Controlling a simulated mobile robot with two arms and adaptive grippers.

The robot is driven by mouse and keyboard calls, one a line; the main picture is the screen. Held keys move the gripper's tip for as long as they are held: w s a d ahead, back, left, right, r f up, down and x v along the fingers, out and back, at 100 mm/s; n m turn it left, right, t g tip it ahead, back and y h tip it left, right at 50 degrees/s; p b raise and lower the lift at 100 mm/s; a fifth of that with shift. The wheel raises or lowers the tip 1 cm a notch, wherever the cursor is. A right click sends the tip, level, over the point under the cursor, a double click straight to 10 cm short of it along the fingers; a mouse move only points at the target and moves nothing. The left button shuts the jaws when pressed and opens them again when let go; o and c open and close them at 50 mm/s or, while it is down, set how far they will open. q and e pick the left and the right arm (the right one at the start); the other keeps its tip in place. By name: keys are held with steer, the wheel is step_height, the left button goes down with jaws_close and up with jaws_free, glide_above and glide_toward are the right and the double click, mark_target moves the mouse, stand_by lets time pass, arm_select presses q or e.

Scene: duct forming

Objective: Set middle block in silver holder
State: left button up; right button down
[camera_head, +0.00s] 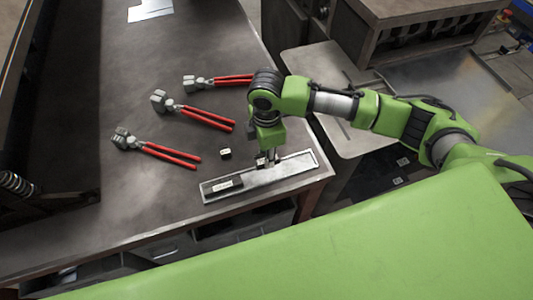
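The silver holder (290,168) is a long shallow tray near the table's front right corner. A dark block with a light end (226,186) lies in its left part. A small dark block with a pale top (225,154) sits on the table just behind the holder, left of my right gripper. My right gripper (267,160) points down over the middle of the holder, with its fingertips at or just above it. The fingers are small and partly hidden by the wrist, so I cannot tell whether they hold a block. My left gripper is out of view.
Several red-handled pliers-like tools (207,118) lie on the metal table (120,205) behind and left of the holder. White paper (150,10) lies at the back. A lighter side table (330,75) and a machine (420,30) stand at the right. The table's left front is clear.

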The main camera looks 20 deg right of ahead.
step_height(320, 180, down, 4)
steer(key=b, duration=0.4)
steer(key=shift+a, duration=0.1)
steer(key=shift+f, duration=1.3)
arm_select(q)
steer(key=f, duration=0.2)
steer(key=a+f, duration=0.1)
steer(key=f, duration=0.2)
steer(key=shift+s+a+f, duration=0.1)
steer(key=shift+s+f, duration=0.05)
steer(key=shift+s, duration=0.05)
arm_select(e)
steer(key=shift+f, duration=0.25)
steer(key=c, duration=1.6)
jaws_free()
